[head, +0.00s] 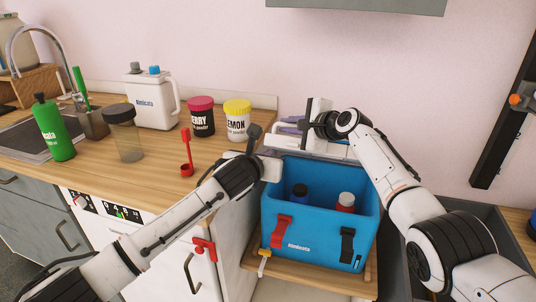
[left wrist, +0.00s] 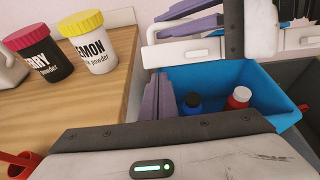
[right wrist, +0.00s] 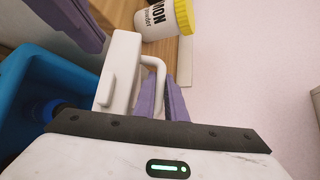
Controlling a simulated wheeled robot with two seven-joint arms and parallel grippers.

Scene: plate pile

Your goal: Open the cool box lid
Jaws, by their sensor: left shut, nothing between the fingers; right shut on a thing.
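The blue cool box (head: 310,224) stands open, its inside showing. Its white lid (head: 318,148) is raised at the back rim, partly hidden by my right arm. My right gripper (head: 291,122) is at the lid, and in the right wrist view its purple fingers (right wrist: 166,98) are shut on the lid's white handle (right wrist: 155,66). My left gripper (head: 272,168) is at the box's left rim. In the left wrist view its purple fingers (left wrist: 164,105) are shut and empty, beside the open box (left wrist: 210,78).
A blue bottle (head: 300,191) and a red bottle (head: 346,202) are inside the box. On the wooden counter (head: 85,165) at left stand a black-labelled jar (head: 201,120), a lemon jar (head: 237,124), a red utensil (head: 187,150) and a white jug (head: 150,100).

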